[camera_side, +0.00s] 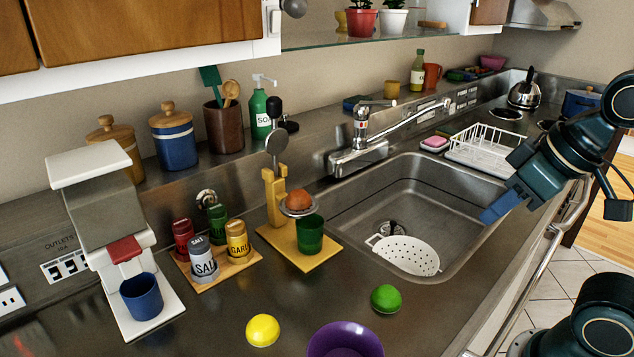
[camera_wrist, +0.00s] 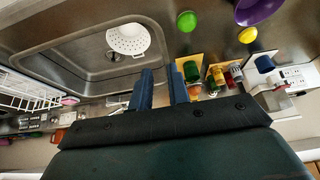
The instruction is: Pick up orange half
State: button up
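The orange half (camera_side: 298,199) sits in the metal cup of a yellow press (camera_side: 275,200), above a green glass (camera_side: 309,236), in the side view. My gripper (camera_side: 488,216) is over the right edge of the sink, well to the right of the orange half. In the wrist view my gripper (camera_wrist: 163,72) has its two blue fingers apart with nothing between them, so it is open and empty.
The sink (camera_side: 350,215) with a white strainer (camera_side: 408,256) lies between my gripper and the press. The faucet (camera_side: 358,150) stands behind it. A lime (camera_side: 385,298), a lemon (camera_side: 262,330) and a purple bowl (camera_side: 345,340) are in front. Spice jars (camera_side: 204,262) stand left.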

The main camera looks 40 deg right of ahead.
jog(key=o, duration=1.2)
jog(key=w+a+r+n+g+y, duration=0.1)
jog(key=w+a+r+n, duration=0.15)
jog(key=w, duration=0.35)
jog(key=w+a+r+n+g, duration=0.1)
jog(key=w+n, duration=0.2)
jog(key=w, duration=0.3)
jog(key=w+a+r+n+y, duration=0.1)
jog(key=w+r+n, duration=0.1)
jog(key=w, duration=0.4)
jog(key=shift+w+a+f+n+g+y, duration=0.4)
jog(key=shift+w+f+n, duration=0.95)
jog(key=shift+w, duration=1.4)
jog(key=shift+w+a+f+n+g, duration=0.1)
jog(key=shift+w+f+n+g, duration=0.5)
jog(key=shift+w+f+n, duration=1.45)
jog(key=shift+w+a+f+n+g+y, duration=0.25)
jog(key=shift+w+f+n+g, duration=0.4)
jog(key=shift+w, duration=2.75)
